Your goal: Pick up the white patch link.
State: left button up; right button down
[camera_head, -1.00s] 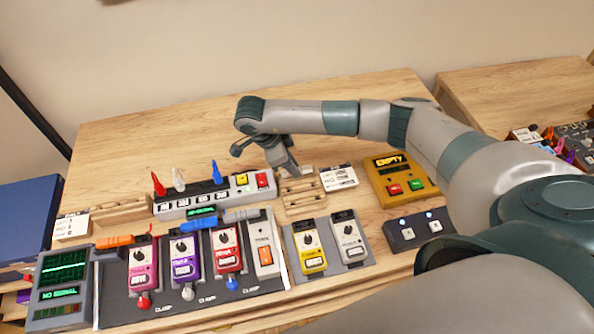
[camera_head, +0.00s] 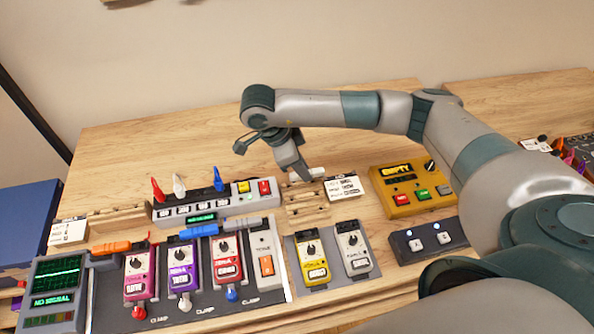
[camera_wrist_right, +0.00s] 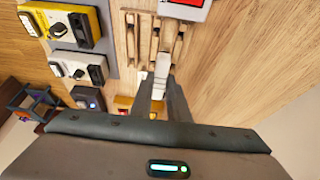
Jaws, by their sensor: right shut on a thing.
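My right gripper (camera_head: 303,174) is shut on the white patch link (camera_head: 316,172), just above the back end of a slotted wooden rack (camera_head: 306,208). In the right wrist view, the white link (camera_wrist_right: 162,63) shows between the two dark fingers of the right gripper (camera_wrist_right: 160,85). Its lower part is hidden by the fingers. The slotted rack (camera_wrist_right: 130,38) lies just beyond the fingertips there. I cannot tell whether the link touches it. My left gripper is not in view.
A strip with red, white and blue toggles (camera_head: 205,207) stands left of the rack. A white label card (camera_head: 345,187) and a yellow box (camera_head: 412,190) stand right. Several pedals (camera_head: 183,275) line the front. The table's back left (camera_head: 150,145) is clear.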

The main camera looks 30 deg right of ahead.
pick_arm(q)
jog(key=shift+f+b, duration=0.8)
pick_arm(e)
jog(key=s+r, duration=0.5)
jog(key=s, duration=0.3)
jog(key=shift+s+d+r, duration=0.15)
jog(key=shift+s+d, duration=0.2)
